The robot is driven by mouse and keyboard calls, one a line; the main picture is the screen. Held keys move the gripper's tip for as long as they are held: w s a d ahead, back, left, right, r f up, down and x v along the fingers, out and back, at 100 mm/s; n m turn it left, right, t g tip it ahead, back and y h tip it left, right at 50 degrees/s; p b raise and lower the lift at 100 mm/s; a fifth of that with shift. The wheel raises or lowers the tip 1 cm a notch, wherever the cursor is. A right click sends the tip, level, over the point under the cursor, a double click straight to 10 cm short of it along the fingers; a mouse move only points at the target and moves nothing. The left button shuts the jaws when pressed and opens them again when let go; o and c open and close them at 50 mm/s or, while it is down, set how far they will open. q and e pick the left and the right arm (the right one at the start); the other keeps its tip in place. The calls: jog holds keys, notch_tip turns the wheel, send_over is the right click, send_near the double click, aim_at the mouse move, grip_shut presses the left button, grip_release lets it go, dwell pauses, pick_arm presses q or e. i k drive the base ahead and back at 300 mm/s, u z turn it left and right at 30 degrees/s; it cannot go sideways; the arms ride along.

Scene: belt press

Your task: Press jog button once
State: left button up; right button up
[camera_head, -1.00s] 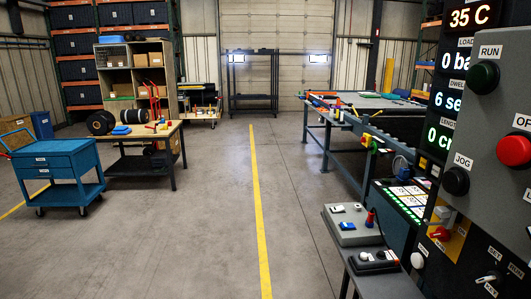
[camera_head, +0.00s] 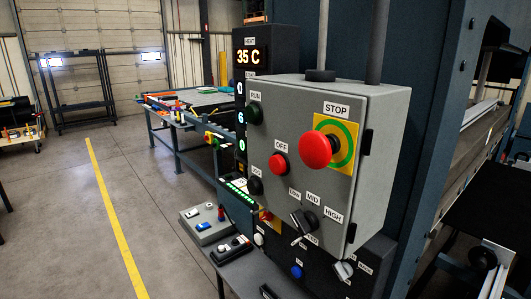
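The black JOG button (camera_head: 256,186) is at the lower left of the grey control box (camera_head: 330,105), under its JOG label. On the same face are the black-green RUN button (camera_head: 254,114), the red OFF button (camera_head: 278,164), the large red STOP button (camera_head: 317,150) on a yellow and green plate, and a LOW/MID/HIGH selector knob (camera_head: 304,222). Neither of my grippers is seen in this view, and nothing touches the JOG button.
A dark display column (camera_head: 265,38) reading 35 C stands behind the box. A lower dark panel (camera_head: 325,268) with knobs and a blue button lies beneath. Small switch boxes (camera_head: 208,224) stand at the left on a bench. The floor left of the bench is clear.

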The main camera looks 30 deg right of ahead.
aim_at(253, 187)
jog(key=z, duration=0.9)
jog(key=k, duration=0.2)
jog(key=z, duration=0.45)
jog(key=i, duration=0.25)
